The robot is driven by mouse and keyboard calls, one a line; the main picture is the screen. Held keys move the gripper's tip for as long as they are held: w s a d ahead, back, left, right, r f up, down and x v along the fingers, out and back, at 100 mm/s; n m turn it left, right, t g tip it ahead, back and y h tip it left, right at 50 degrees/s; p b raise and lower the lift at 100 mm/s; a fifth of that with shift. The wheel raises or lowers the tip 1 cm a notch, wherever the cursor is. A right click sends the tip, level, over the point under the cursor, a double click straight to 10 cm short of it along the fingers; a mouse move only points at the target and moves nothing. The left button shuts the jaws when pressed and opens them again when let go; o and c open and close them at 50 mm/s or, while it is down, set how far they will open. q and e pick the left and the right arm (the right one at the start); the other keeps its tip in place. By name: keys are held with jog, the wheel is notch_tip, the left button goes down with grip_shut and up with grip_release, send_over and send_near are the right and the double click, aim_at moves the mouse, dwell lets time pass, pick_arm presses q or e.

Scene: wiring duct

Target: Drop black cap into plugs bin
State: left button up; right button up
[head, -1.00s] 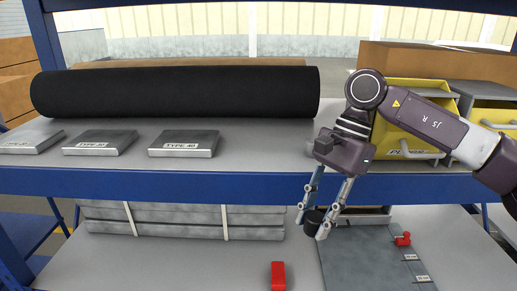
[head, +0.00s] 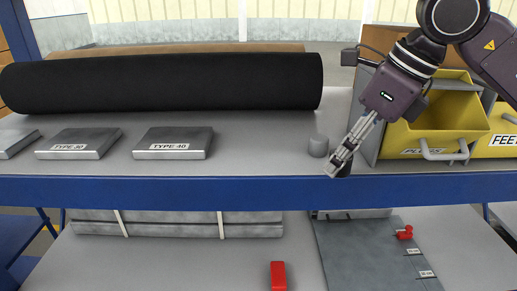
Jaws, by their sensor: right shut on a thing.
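My right gripper (head: 337,167) is shut on the black cap (head: 346,169), which shows as a small dark shape partly hidden by the fingers. The gripper tilts down to the left, in front of the upper shelf's blue front edge. The yellow plugs bin (head: 430,140), labelled PLUGS, stands on the upper shelf to the right of the gripper. Its front is open at the top, with a grey handle below. My right wrist and arm cover part of its upper area. My left gripper is not in view.
A second yellow bin (head: 500,135) is right of the plugs bin. A black roll (head: 165,84) and flat TYPE blocks (head: 174,143) lie left. A red object (head: 278,275) lies below.

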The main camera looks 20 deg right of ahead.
jog(key=shift+d+r+m, duration=0.15)
jog(key=shift+r+m, duration=0.15)
jog(key=shift+m, duration=0.1)
jog(key=shift+w+a+r, duration=0.15)
jog(key=shift+w+a, duration=0.1)
jog(key=shift+w, duration=0.1)
jog(key=w+a+p, duration=0.2)
jog(key=w+a, duration=0.1)
jog(key=w, duration=0.1)
jog(key=w+a+p, duration=0.2)
jog(key=w, duration=0.2)
jog(key=w+a+p, duration=0.2)
jog(key=w+a, duration=0.1)
jog(key=w, duration=0.1)
jog(key=shift+w+a, duration=0.15)
jog(key=shift+a, duration=0.15)
jog(key=shift+w+a+p, duration=0.55)
jog(key=shift+w+p, duration=0.35)
jog(key=shift+p, duration=0.15)
notch_tip(320, 180, down, 3)
jog(key=shift+a+r+p, duration=0.1)
jog(key=shift+p, duration=0.25)
jog(key=shift+f, duration=0.3)
